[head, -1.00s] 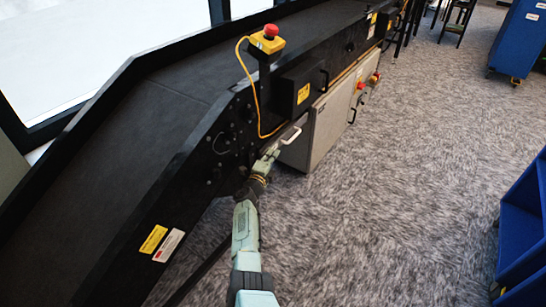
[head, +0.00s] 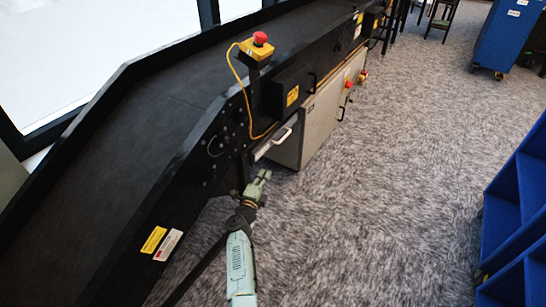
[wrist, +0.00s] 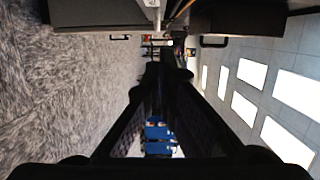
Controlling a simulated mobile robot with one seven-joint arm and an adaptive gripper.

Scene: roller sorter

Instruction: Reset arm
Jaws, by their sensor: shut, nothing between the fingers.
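My gripper (head: 263,176) is in the lower middle of the head view, at the end of my pale green arm. It is low beside the black conveyor (head: 150,130), over the carpet. Its fingers are shut and empty. A white handle (head: 282,136) on the cabinet lies just beyond the fingertips, apart from them. In the wrist view the dark fingers (wrist: 165,72) come together in the middle, and the handle's pale end shows above them.
A red emergency button on a yellow box (head: 258,46) stands on the conveyor's side with a yellow cable. A grey cabinet (head: 318,125) sits under the conveyor. Blue shelving (head: 515,220) is at right, a blue cart (head: 505,38) farther back. The carpet (head: 390,190) between is clear.

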